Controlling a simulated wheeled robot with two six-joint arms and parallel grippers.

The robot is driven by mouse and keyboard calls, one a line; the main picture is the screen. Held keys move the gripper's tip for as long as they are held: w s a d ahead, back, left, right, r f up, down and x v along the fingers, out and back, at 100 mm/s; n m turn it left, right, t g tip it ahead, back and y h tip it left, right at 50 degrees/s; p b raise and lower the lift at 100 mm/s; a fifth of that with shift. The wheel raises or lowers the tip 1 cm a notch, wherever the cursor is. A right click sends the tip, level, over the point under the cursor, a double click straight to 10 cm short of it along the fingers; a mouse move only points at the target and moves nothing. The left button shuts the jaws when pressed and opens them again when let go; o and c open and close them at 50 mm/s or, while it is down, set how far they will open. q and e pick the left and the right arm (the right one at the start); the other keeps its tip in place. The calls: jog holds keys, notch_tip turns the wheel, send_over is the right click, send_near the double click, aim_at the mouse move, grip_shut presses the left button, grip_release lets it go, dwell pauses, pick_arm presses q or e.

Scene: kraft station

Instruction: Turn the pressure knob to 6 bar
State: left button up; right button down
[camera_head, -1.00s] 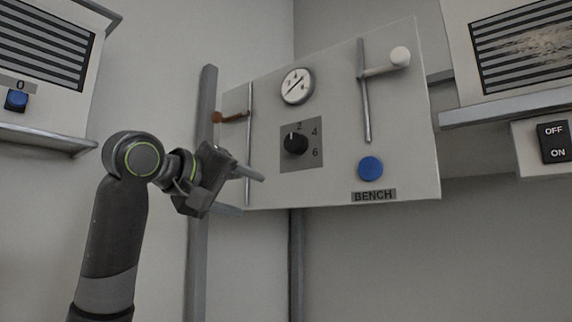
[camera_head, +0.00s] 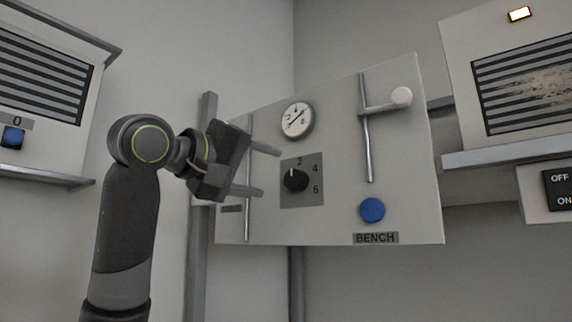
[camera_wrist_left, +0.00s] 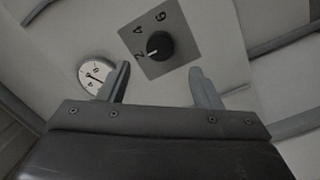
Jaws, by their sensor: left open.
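The pressure knob (camera_head: 296,181) is a round black dial on a grey square plate marked 2, 4 and 6. Its white mark points to the 2. The knob also shows in the left wrist view (camera_wrist_left: 160,46), with the mark at the 2. My left gripper (camera_head: 271,172) is open, its two fingers apart and just left of the knob in the head view. In the left wrist view the knob lies beyond the gap between the fingertips (camera_wrist_left: 160,70), and nothing is held. My right gripper is not in view.
A round pressure gauge (camera_head: 297,120) sits above the knob. A pale-handled lever (camera_head: 400,97) and a blue button (camera_head: 372,210) over a BENCH label are on the panel's right. Vented cabinets (camera_head: 520,90) flank the panel. A lamp (camera_head: 519,14) glows at top right.

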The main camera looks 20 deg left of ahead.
aim_at(290, 178)
pick_arm(q)
jog(key=p+x, duration=0.2)
jog(key=x, duration=0.4)
jog(key=shift+w+d+p, duration=0.2)
jog(key=shift+w+p, duration=0.15)
jog(key=shift+w, duration=0.2)
jog(key=c, duration=1)
